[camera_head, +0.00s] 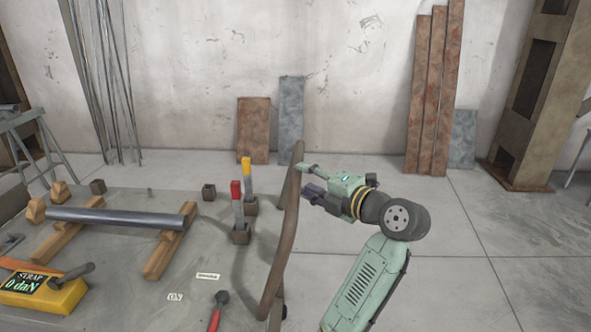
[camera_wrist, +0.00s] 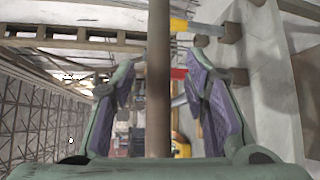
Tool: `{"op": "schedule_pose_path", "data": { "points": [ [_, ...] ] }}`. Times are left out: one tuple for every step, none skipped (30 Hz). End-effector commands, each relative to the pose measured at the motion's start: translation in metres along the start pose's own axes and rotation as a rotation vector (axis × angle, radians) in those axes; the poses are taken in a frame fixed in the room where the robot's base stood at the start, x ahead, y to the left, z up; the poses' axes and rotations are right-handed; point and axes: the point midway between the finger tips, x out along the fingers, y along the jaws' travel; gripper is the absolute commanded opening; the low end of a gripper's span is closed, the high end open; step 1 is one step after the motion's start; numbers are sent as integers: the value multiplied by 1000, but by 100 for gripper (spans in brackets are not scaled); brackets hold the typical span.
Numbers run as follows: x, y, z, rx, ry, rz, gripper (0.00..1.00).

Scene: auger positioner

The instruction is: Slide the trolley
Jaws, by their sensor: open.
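A tall brown bar (camera_head: 284,225), slightly bent, rises at the right edge of the grey work surface; it looks like a handle. I cannot tell which part is the trolley itself, or whether this bar belongs to it. My gripper (camera_head: 308,178) is open just right of the bar's upper part, its fingers pointing left toward it. In the wrist view the bar (camera_wrist: 158,85) runs upright through the gap between the two purple-padded fingers of my gripper (camera_wrist: 163,85). Neither finger clearly touches it. The bar's foot is partly hidden.
A grey pipe (camera_head: 120,217) lies across wooden beams (camera_head: 170,240) on the work surface (camera_head: 215,275). A red-topped lever (camera_head: 238,205) and a yellow-topped lever (camera_head: 248,180) stand left of the bar. A yellow box (camera_head: 45,292) reads 0 daN. Floor (camera_head: 455,270) at right is clear.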

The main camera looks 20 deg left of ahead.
Motion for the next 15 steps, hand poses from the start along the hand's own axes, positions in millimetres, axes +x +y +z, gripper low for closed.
{"op": "schedule_pose_path", "data": {
  "points": [
    [10,3,-1,3,5,1,41],
    [15,3,-1,2,3,0,41],
    [21,2,-1,2,4,-1,41],
    [25,3,-1,3,4,1,41],
    [29,3,0,2,2,1,41],
    [33,2,0,1,2,0,41],
    [36,2,0,2,2,0,41],
    [38,2,0,2,1,1,41],
    [40,1,0,2,0,1,41],
    [42,1,0,2,0,1,41],
    [43,1,0,1,0,1,41],
    [44,0,0,1,-1,1,41],
    [44,0,0,0,-1,1,41],
    [44,0,0,0,-1,1,41],
    [44,0,0,0,-1,0,41]
  ]
}}
